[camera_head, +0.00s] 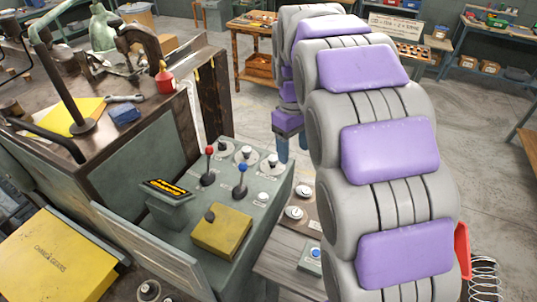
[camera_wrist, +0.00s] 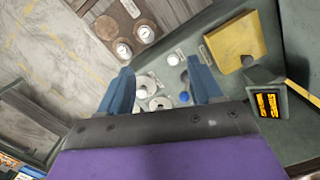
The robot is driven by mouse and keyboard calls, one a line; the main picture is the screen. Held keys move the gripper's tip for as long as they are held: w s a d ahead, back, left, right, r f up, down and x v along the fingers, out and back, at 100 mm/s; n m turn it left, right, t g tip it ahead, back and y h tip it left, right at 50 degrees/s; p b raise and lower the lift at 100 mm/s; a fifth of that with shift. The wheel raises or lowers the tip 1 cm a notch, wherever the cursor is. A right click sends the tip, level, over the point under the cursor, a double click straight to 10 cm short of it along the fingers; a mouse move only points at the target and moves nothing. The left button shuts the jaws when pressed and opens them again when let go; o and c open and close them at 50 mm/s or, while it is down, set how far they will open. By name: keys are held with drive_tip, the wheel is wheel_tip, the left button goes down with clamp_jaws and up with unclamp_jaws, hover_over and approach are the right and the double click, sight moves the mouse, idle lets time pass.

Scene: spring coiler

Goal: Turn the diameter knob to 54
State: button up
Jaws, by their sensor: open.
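The grey-green control panel (camera_head: 185,243) has a row of knobs on pale round dials: a left knob (camera_head: 224,146), a middle knob (camera_head: 246,153) and a right knob (camera_head: 272,161). Their labels are too small to read, so I cannot tell which is the diameter knob. A small display (camera_head: 167,189) shows orange text that I cannot read; it also appears in the wrist view (camera_wrist: 268,105). My gripper (camera_head: 292,145) is open and empty, beyond the panel's far right corner. In the wrist view, pale dials (camera_wrist: 146,86) show between the open blue fingers (camera_wrist: 160,64), apart from them.
A red-topped lever (camera_head: 209,165) and a blue-topped lever (camera_head: 240,181) rise near the dials. A yellow box (camera_head: 221,233) sits at the panel's front. A side board (camera_head: 290,238) with round buttons lies right of the panel. A cluttered workbench (camera_head: 150,101) stands behind left.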

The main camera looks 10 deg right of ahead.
drive_tip(key=w+d+n, duration=0.2)
drive_tip(key=w+d, duration=0.1)
drive_tip(key=w, duration=0.6)
drive_tip(key=n+p, duration=0.2)
drive_tip(key=n, duration=0.3)
hover_over(274, 158)
drive_tip(key=d, duration=0.1)
wheel_tip(274, 158, down, 6)
drive_tip(key=shift+t+y, duration=0.3)
drive_tip(key=shift+y, duration=0.1)
wheel_tip(274, 158, down, 14)
drive_tip(key=shift+w+r+b, duration=0.1)
drive_tip(key=shift+r+b, duration=0.05)
drive_tip(key=shift+b, duration=0.7)
drive_tip(key=f, duration=0.1)
drive_tip(key=a+f, duration=0.1)
drive_tip(key=shift+a+f, duration=0.2)
drive_tip(key=shift+f, duration=0.2)
drive_tip(key=shift+a+f, duration=0.25)
drive_tip(key=shift+a, duration=0.1)
drive_tip(key=shift+d, duration=0.65)
drive_tip(key=shift+c, duration=0.3)
drive_tip(key=shift+d, duration=0.2)
drive_tip(key=shift+c, duration=0.6)
drive_tip(key=c, duration=0.3)
drive_tip(key=shift+a, duration=0.5)
drive_tip(key=c, duration=0.5)
drive_tip(key=shift+d, duration=0.15)
drive_tip(key=shift+c, duration=0.4)
